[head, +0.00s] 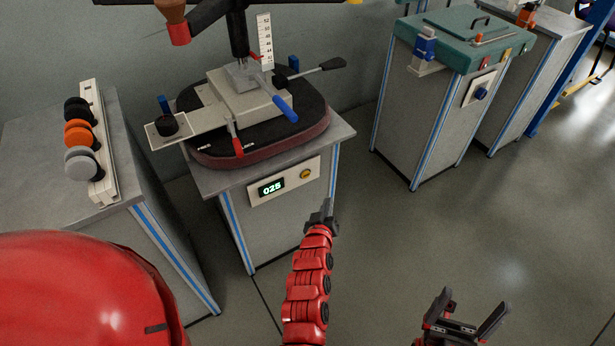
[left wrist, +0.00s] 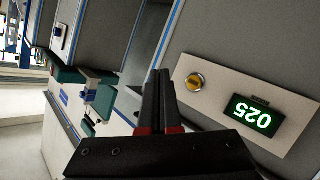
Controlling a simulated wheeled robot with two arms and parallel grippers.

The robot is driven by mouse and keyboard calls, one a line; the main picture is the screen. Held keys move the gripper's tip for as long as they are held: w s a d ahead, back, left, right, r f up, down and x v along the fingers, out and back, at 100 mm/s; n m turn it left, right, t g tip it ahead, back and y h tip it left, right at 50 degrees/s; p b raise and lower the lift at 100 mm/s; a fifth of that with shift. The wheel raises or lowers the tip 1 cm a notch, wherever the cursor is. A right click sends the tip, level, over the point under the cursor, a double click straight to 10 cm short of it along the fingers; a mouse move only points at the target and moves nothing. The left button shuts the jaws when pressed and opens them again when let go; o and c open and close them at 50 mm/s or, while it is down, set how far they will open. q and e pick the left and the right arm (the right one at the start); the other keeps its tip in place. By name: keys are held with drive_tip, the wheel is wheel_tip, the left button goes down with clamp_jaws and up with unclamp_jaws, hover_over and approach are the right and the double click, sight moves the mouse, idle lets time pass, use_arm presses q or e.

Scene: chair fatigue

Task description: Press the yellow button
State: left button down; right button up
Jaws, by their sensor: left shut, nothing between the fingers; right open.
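The yellow button (head: 305,174) is a small round knob on a pale panel (head: 285,182) on the front of the middle cabinet. A green display reading 025 (head: 271,187) sits to its left. In the left wrist view the button (left wrist: 194,82) and the display (left wrist: 254,117) appear rotated. My left gripper (head: 325,207) is shut and empty, just below and right of the button in the head view. In the left wrist view its fingertips (left wrist: 160,76) are left of the button, and they look apart from it. My right gripper (head: 467,312) is open and empty at the lower right, over the floor.
A test rig with a dark red-edged base (head: 300,133), levers and a scale stands on the middle cabinet. A left cabinet (head: 60,127) carries several coloured knobs. A right cabinet (head: 412,110) has a green top. The floor (head: 450,230) at right is clear.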

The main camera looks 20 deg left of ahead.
sight(306, 175)
use_arm(q)
drive_tip(key=w+a+b, duration=0.5)
drive_tip(key=a+b, duration=0.2)
drive_tip(key=shift+w+b, duration=0.25)
drive_tip(key=shift+b, duration=0.05)
drive_tip(key=shift+w+a, duration=0.1)
drive_tip(key=shift+a, duration=0.05)
idle(1.9)
drive_tip(key=shift+w+a, duration=0.15)
drive_tip(key=shift+a, duration=0.05)
